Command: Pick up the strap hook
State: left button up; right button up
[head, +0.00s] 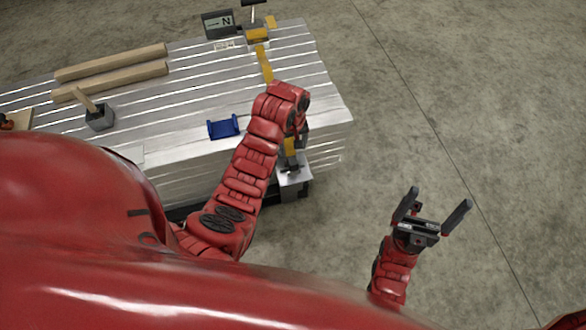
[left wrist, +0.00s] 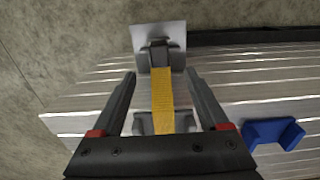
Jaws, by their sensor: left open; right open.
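A yellow strap (left wrist: 162,95) runs over the edge of the ribbed aluminium trailer bed (head: 190,120) and down its side. The dark grey strap hook (left wrist: 159,55) is at the strap's lower end, against a light metal plate (left wrist: 174,31). The plate also shows in the head view (head: 294,178). My left gripper (left wrist: 161,75) is open, with one finger on each side of the strap and its tips near the hook. I cannot tell whether they touch it. In the head view my left arm largely hides that gripper. My right gripper (head: 440,197) is open and empty above the floor.
A blue bracket-shaped piece (head: 223,127) lies on the bed beside my left arm. The concrete floor on the right is clear.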

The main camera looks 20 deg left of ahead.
pick_arm(q)
notch_tip(320, 180, down, 5)
jog(key=shift+r+p, duration=0.1)
jog(key=shift+p, duration=0.35)
jog(key=shift+w+f+b, duration=0.1)
jog(key=shift+f+b, duration=0.3)
jog(key=shift+f, duration=2.35)
grip_shut()
